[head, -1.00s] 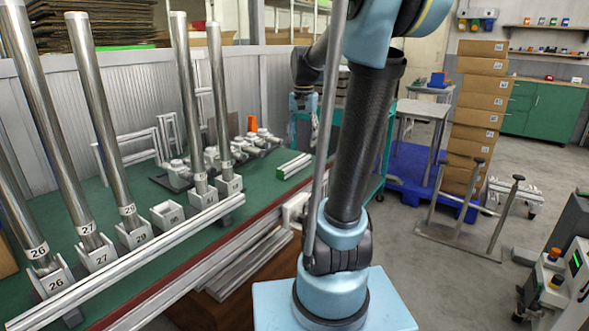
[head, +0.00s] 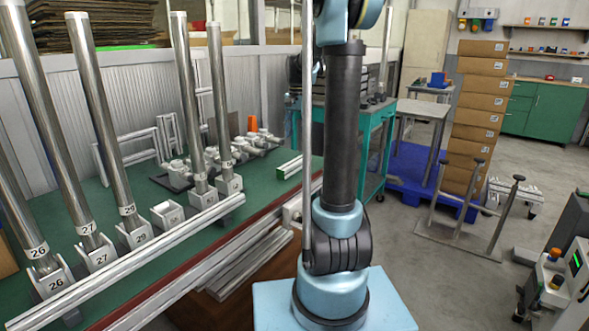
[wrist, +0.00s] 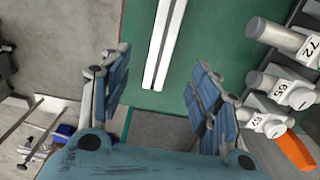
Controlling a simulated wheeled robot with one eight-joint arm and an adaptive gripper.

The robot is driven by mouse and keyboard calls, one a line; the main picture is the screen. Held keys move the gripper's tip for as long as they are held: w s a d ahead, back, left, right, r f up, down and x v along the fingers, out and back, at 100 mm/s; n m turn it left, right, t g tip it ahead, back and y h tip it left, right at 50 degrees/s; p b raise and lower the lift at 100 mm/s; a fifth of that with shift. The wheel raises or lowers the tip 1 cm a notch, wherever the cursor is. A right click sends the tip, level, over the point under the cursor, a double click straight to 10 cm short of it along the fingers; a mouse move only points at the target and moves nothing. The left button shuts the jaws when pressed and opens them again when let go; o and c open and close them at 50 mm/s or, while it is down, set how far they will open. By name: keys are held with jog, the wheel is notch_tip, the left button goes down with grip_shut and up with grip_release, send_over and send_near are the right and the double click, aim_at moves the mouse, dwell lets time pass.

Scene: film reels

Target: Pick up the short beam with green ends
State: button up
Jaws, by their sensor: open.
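The short beam with green ends (head: 289,168) lies on the green table top near its right edge in the head view. One green end shows clearly. The beam lies beyond the fingers, roughly in line with the gap, and is not touched. In the head view I cannot make out the gripper clearly.
A long beam (head: 130,262) lies along the table's front edge. Tall metal posts in numbered holders (head: 128,235) stand at left. An orange piece (head: 252,124) and grey fittings sit behind the short beam. A teal cart (head: 375,150) stands beyond the table, right.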

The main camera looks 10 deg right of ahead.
send_over(295, 161)
jog(key=f, duration=0.7)
jog(key=shift+s+d+f, duration=0.15)
jog(key=shift+d+f, duration=0.15)
jog(key=shift+a+f, duration=0.2)
jog(key=shift+f, duration=1.15)
jog(key=shift+a+f, duration=0.2)
jog(key=shift+f, duration=1.1)
grip_shut()
